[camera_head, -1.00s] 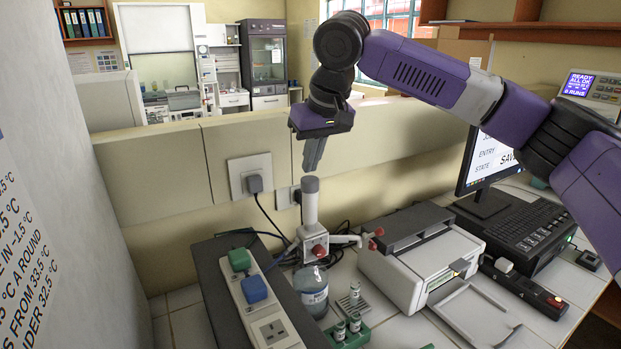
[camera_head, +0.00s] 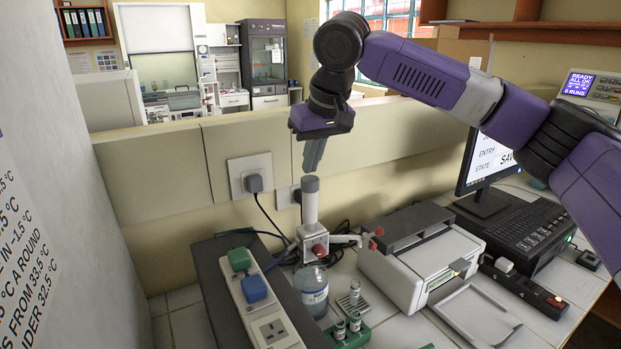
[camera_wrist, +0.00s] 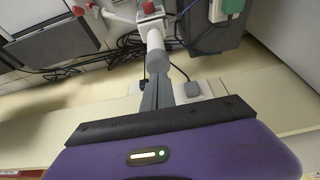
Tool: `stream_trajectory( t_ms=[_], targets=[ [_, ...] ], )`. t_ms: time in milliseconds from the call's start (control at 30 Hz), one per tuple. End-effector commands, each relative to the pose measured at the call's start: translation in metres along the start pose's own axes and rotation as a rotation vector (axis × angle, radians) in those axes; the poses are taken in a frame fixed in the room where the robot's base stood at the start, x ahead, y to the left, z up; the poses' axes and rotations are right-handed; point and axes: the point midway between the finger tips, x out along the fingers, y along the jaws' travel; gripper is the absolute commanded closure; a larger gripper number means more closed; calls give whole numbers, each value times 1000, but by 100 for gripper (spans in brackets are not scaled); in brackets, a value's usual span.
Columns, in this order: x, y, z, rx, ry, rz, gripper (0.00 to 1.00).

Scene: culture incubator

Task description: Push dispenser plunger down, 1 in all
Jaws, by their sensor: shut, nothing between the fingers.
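The bottle-top dispenser (camera_head: 312,245) stands upright on a clear bottle (camera_head: 313,292) on the tiled bench. Its white plunger column with a grey cap (camera_head: 310,184) rises at the top, and a side spout with a red tip (camera_head: 375,237) points right. My gripper (camera_head: 312,168) points down with its fingers shut and empty, right at the grey cap. Whether the fingertips touch the cap or sit just above it I cannot tell. In the wrist view the shut fingers (camera_wrist: 165,92) line up with the plunger cap (camera_wrist: 158,62).
A power strip (camera_head: 270,318) with green and blue plugs lies left of the bottle. Small vials in a green rack (camera_head: 346,333) stand in front. A white printer-like device (camera_head: 420,262) stands to the right, and a panelled wall (camera_head: 255,135) with sockets runs behind.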

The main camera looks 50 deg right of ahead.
Motion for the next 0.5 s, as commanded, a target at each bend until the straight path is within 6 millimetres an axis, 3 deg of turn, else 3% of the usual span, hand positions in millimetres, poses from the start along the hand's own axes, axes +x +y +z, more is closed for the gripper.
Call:
stream_trajectory(
  t_ms=[500],
  targets=[
    [16, 0, 7, 0, -1, 0, 100]
  ],
)
